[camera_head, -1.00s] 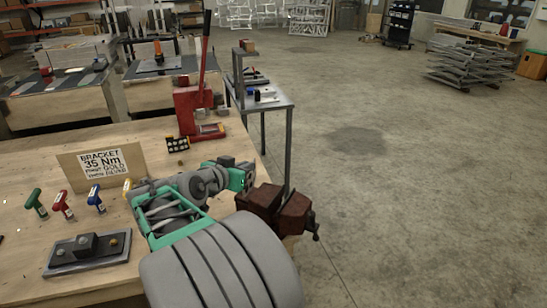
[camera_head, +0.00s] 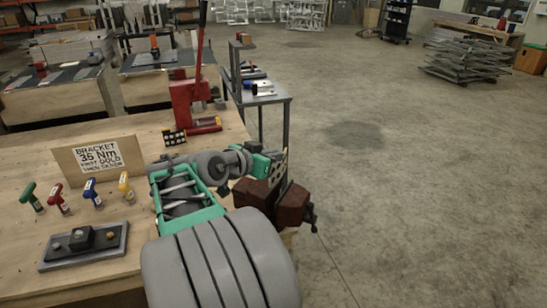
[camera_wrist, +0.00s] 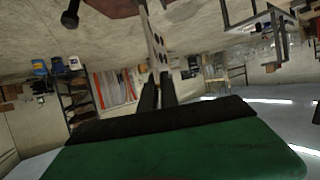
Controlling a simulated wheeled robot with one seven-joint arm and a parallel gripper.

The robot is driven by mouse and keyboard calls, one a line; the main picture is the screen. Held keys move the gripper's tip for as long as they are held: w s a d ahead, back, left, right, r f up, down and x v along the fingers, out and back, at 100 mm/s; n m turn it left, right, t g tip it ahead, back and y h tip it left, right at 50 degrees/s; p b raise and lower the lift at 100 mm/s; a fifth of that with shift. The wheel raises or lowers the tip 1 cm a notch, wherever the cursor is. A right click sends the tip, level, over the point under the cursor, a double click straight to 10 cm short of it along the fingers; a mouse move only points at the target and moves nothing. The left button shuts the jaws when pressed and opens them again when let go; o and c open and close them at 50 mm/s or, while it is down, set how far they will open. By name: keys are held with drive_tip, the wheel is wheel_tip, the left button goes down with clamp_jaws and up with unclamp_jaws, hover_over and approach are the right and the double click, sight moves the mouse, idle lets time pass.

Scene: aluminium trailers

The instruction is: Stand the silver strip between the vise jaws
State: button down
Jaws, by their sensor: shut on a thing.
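The silver strip (camera_head: 279,168) is a flat grey piece with a row of holes. My gripper (camera_head: 266,163) is shut on it and holds it roughly upright over the dark red vise (camera_head: 292,206) at the bench's right edge. The strip's lower end is at the line between the vise jaws; I cannot tell how deep it sits or whether it touches them. In the wrist view, the strip (camera_wrist: 154,40) extends from my fingertips (camera_wrist: 157,88) toward a dark red part of the vise (camera_wrist: 108,6) at the top edge.
On the wooden bench stand a bracket sign (camera_head: 98,158), several coloured T-handle drivers (camera_head: 92,193), a grey fixture block (camera_head: 84,247) and a red press (camera_head: 187,105). A small grey table (camera_head: 262,98) stands behind. The floor to the right is open.

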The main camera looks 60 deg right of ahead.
sight(273, 184)
drive_tip(key=shift+f+b, duration=4.85)
drive_tip(key=shift+f, duration=0.25)
drive_tip(key=c, duration=1.5)
unclamp_jaws()
drive_tip(key=shift+a, duration=0.1)
drive_tip(key=v, duration=0.7)
drive_tip(key=shift+a+r+b, duration=0.25)
drive_tip(key=shift+b, duration=0.1)
